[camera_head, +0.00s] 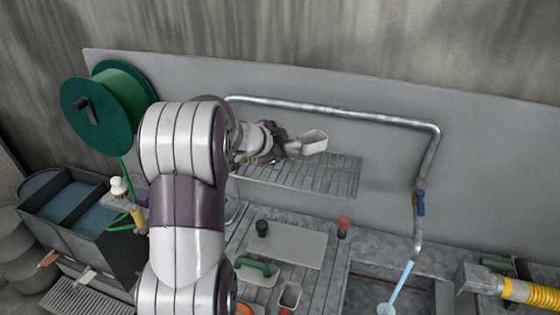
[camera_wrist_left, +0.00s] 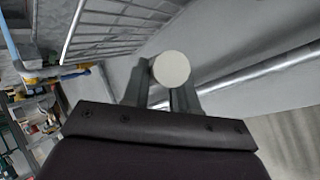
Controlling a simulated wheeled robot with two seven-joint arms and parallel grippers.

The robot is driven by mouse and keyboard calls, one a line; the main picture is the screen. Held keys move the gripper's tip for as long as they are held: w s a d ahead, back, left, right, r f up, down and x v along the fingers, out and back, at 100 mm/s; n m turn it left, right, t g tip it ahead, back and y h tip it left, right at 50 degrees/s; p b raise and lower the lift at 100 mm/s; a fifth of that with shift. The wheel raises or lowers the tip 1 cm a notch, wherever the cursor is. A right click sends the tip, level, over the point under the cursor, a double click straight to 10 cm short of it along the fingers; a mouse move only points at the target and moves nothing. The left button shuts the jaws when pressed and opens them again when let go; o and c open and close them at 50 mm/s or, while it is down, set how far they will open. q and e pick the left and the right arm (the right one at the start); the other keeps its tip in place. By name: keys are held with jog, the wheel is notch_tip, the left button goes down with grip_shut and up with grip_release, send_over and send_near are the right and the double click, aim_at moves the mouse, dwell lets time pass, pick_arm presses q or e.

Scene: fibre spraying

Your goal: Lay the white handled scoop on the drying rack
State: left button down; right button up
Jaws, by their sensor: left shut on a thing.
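In the left wrist view a round pale end of the scoop (camera_wrist_left: 171,69) shows between the two fingers. The drying rack (camera_head: 325,178) is a wire shelf against the grey wall panel. The scoop looks to be above the rack; I see no clear contact. My left arm hides the rack's left part. My right gripper is not in view.
A bent metal pipe (camera_head: 340,113) runs behind and right of the rack, with a blue-handled valve (camera_head: 421,203). A green hose reel (camera_head: 108,108) hangs at left. Below lie a grey board (camera_head: 283,246), a green-handled tool (camera_head: 256,266) and a red-topped item (camera_head: 343,226). The visible rack wires look bare.

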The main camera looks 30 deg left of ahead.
pick_arm(q)
send_over(266, 174)
notch_tip(266, 174, down, 3)
jog(key=shift+a+f+p, duration=0.1)
jog(key=shift+p, duration=0.25)
notch_tip(266, 174, down, 4)
jog(key=shift+w, duration=0.1)
jog(key=shift+f, duration=0.15)
jog(key=shift+f, duration=0.1)
jog(key=c, duration=1.2)
grip_release()
jog(key=shift+o, duration=0.2)
